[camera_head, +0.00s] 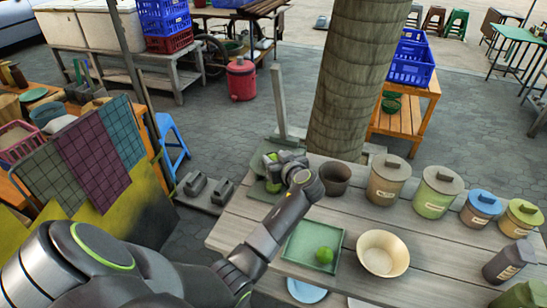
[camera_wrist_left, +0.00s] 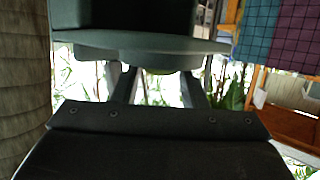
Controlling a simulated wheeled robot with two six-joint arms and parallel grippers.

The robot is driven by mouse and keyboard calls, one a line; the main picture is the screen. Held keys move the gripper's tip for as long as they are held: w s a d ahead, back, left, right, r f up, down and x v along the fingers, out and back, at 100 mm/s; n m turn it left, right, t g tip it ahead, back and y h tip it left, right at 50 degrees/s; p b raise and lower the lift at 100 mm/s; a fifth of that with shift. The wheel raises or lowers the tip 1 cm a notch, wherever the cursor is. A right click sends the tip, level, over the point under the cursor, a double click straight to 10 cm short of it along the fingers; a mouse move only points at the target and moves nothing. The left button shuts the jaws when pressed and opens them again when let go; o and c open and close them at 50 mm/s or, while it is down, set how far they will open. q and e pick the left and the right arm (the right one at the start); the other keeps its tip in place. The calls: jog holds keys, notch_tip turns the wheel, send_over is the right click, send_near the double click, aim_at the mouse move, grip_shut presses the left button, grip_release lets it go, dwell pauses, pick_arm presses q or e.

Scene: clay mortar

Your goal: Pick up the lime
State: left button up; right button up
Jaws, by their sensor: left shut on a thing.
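A bright green lime (camera_head: 324,255) rests in a square green tray (camera_head: 301,257) on the plank table in the head view. My left gripper (camera_head: 277,163) is farther back, near the table's far left edge and apart from that lime. It is shut on a green thing (camera_head: 270,157) that is mostly hidden by the fingers, so I cannot tell exactly what it is. In the left wrist view, the dark fingers (camera_wrist_left: 160,88) reach up to a dark grey-green shape (camera_wrist_left: 150,45) with a rounded underside. No lime is clear there. My right gripper is not in view.
A tan bowl (camera_head: 383,254) stands right of the tray. A dark cup (camera_head: 335,178) and several lidded jars (camera_head: 437,192) line the table's back. A thick trunk (camera_head: 353,80) rises behind. A thin post (camera_head: 280,100) stands just beyond my left gripper.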

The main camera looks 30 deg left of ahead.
aim_at(276, 157)
pick_arm(q)
jog(key=shift+r, duration=0.15)
jog(key=shift+c, duration=0.2)
jog(key=shift+r, duration=0.4)
notch_tip(276, 157, up, 8)
jog(key=shift+f+b, duration=0.15)
jog(key=shift+b, duration=0.45)
jog(key=shift+r, duration=0.65)
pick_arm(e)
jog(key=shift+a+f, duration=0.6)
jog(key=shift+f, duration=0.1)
pick_arm(q)
jog(key=shift+f, duration=0.1)
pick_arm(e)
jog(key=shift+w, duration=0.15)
